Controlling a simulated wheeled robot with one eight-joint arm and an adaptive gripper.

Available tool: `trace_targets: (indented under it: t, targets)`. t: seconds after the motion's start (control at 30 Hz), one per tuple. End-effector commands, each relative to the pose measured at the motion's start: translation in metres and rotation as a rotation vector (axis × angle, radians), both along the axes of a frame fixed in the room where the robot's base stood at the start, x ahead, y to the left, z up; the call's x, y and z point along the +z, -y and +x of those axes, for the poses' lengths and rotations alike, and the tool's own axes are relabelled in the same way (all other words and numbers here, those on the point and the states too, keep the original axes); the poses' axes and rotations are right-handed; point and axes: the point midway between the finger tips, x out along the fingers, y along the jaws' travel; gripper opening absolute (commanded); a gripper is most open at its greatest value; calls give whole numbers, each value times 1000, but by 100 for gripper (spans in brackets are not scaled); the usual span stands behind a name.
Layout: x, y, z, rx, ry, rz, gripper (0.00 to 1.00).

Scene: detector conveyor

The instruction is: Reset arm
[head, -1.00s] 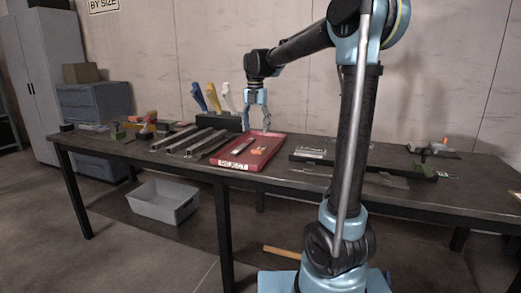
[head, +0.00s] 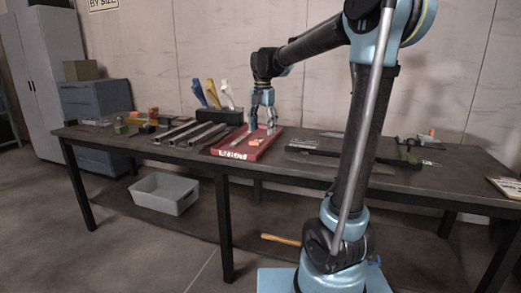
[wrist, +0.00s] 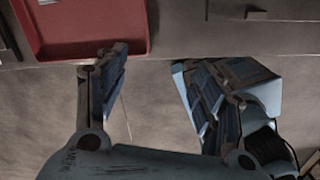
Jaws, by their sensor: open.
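My gripper (head: 262,130) hangs at the end of my arm, fingers down, over the red reject tray (head: 222,152) in the head view. Its two fingers are spread. In the wrist view my gripper (wrist: 150,62) is open with nothing between the fingers. The red tray (wrist: 140,35) shows there at the upper left, beyond the left finger. An orange piece (head: 254,142) and a pale flat bar lie in the tray in the head view. Whether the fingertips touch the tray cannot be told.
Dark rails (head: 190,133) lie left of the tray. A block holding blue, yellow and white tools (head: 212,95) stands behind them. A dark fixture (head: 310,149) lies right of the tray. A grey bin (head: 160,193) sits low under the table (head: 425,173).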

Motion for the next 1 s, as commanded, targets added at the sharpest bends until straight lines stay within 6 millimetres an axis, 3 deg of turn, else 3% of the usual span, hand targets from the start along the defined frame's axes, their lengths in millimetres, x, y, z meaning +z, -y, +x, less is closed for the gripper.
trace_targets:
  t: [0.17, 0.47, 0.7, 1.0]
  targets:
    - [-6, 25, -24, -193, 12, 9, 62]
    - [-34, 84, -91, -744, 42, 42, 62]
    - [-69, 124, -149, -1212, 62, 84, 62]
    - [-127, 158, -217, -1793, 78, 152, 62]
